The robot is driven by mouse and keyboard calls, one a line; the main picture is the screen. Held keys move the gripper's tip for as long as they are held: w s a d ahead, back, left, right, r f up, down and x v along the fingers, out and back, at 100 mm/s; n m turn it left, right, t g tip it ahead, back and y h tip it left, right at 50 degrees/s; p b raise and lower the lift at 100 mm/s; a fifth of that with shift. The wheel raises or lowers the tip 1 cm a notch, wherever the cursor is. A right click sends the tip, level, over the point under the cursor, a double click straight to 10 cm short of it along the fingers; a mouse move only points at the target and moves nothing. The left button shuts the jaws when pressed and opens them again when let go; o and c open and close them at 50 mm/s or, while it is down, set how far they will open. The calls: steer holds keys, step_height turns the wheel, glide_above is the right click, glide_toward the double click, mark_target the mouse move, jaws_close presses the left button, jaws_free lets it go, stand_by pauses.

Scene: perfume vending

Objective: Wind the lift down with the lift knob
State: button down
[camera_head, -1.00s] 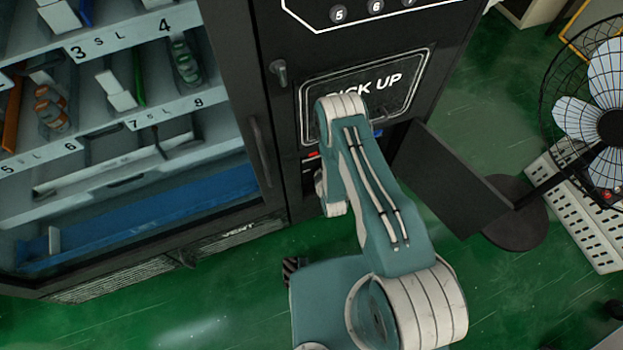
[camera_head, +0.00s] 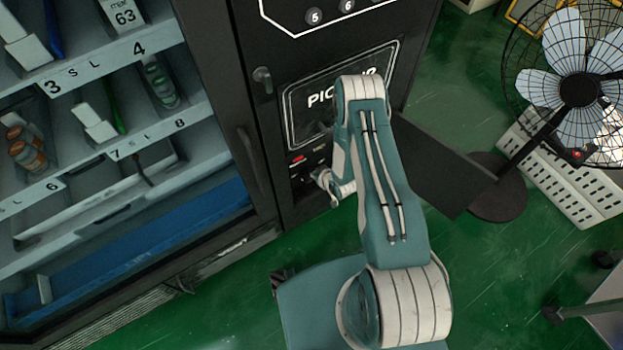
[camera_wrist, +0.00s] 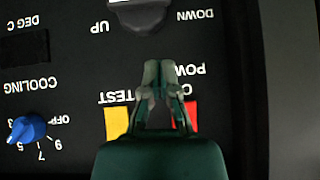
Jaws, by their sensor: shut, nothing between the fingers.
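In the wrist view the control panel (camera_wrist: 60,85) shows upside down. A grey lift knob (camera_wrist: 142,12) sits at the top edge between the words UP and DOWN, partly cut off by the frame. My gripper (camera_wrist: 159,66) is shut and empty, its fingertips pointing towards the knob; in the picture they lie below it, with a gap. In the head view my wrist (camera_head: 332,187) is at the small panel (camera_head: 304,162) on the front of the black machine, and my arm hides part of that panel. The lift knob cannot be made out there.
A yellow button (camera_wrist: 116,122) and a red button (camera_wrist: 190,115) flank my fingers. A blue cooling knob (camera_wrist: 28,129) is at the left. In the head view a dark open flap (camera_head: 435,165) and a fan (camera_head: 578,90) stand right of my arm. Green floor is free in front.

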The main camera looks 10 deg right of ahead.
mark_target(307, 180)
steer(key=f, duration=0.1)
steer(key=w+f, duration=0.1)
steer(key=f, duration=0.1)
steer(key=w+a+f, duration=0.1)
steer(key=f, duration=0.1)
steer(key=shift+f, duration=0.15)
steer(key=shift+d+f, duration=0.15)
steer(key=shift+f, duration=0.2)
steer(key=shift+a, duration=0.5)
steer(key=shift+s+d+f, duration=0.1)
steer(key=shift+d, duration=0.05)
steer(key=shift+n+h, duration=0.3)
steer(key=shift+h, duration=0.1)
steer(key=shift+s+a+f+n+t+h, duration=0.1)
steer(key=shift+a+f+n+t+h, duration=0.1)
steer(key=shift+a+n+t+h, duration=0.3)
